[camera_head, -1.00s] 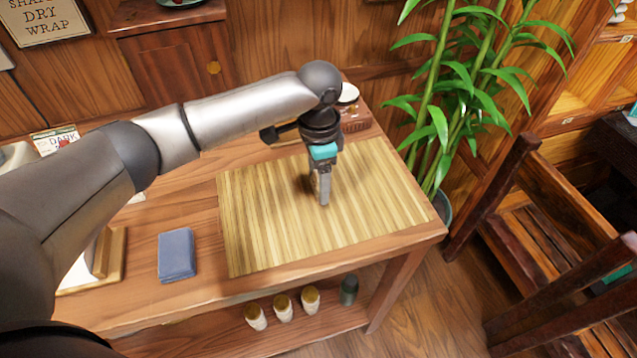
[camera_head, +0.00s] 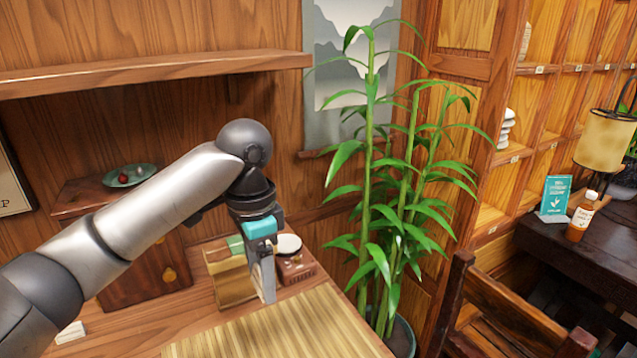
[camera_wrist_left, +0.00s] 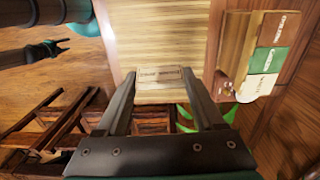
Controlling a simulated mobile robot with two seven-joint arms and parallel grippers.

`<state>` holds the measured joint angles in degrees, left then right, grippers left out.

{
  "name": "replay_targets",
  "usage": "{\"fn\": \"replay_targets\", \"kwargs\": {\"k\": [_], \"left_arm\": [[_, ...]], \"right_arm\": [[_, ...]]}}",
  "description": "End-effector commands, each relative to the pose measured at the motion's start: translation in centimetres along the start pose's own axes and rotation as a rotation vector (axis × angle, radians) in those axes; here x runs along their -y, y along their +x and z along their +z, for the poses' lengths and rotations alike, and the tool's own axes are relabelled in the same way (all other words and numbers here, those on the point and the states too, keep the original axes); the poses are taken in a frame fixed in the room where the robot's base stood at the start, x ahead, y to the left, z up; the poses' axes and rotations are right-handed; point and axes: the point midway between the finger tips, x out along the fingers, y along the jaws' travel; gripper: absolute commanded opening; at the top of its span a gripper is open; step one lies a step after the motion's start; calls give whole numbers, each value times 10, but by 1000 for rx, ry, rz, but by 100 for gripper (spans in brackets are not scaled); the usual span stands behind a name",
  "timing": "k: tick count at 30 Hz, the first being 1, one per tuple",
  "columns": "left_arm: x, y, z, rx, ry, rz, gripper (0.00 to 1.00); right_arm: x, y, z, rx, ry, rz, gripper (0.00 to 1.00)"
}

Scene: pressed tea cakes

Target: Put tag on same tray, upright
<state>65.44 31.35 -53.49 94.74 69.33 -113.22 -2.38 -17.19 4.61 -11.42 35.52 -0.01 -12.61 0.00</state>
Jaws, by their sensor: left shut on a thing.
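My left gripper (camera_head: 266,290) points down over the table beside the bamboo mat in the head view. In the left wrist view, its two fingers (camera_wrist_left: 160,82) are shut on a small pale wooden tag (camera_wrist_left: 160,74) with dark lettering, too small to read. The tag does not show clearly in the head view. A wooden holder (camera_head: 232,288) stands just left of the gripper. In the left wrist view, a wooden board (camera_wrist_left: 231,50) at the right carries brown, green and white labels. A dark and teal part, apparently my right gripper (camera_wrist_left: 45,50), shows small at upper left.
The slatted mat (camera_head: 270,335) is bare where it shows. A brown box (camera_head: 296,268) with a round white-topped thing is right of the gripper. A bamboo plant (camera_head: 385,230) stands beyond the table's right edge. A shelf (camera_head: 150,70) juts out above.

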Motion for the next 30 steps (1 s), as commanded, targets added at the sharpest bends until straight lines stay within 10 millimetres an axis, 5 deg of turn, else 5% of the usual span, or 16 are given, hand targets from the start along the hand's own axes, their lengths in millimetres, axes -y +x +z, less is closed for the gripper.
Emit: {"fn": "replay_targets", "kwargs": {"k": [21, 30], "left_arm": [[-56, 20, 64, -8, -762, -3, 11], [-72, 25, 80, 1, -941, 0, 11]], "right_arm": [[1, 10, 1, 0, -1, -1, 50], [1, 12, 1, 0, -1, -1, 50]]}}
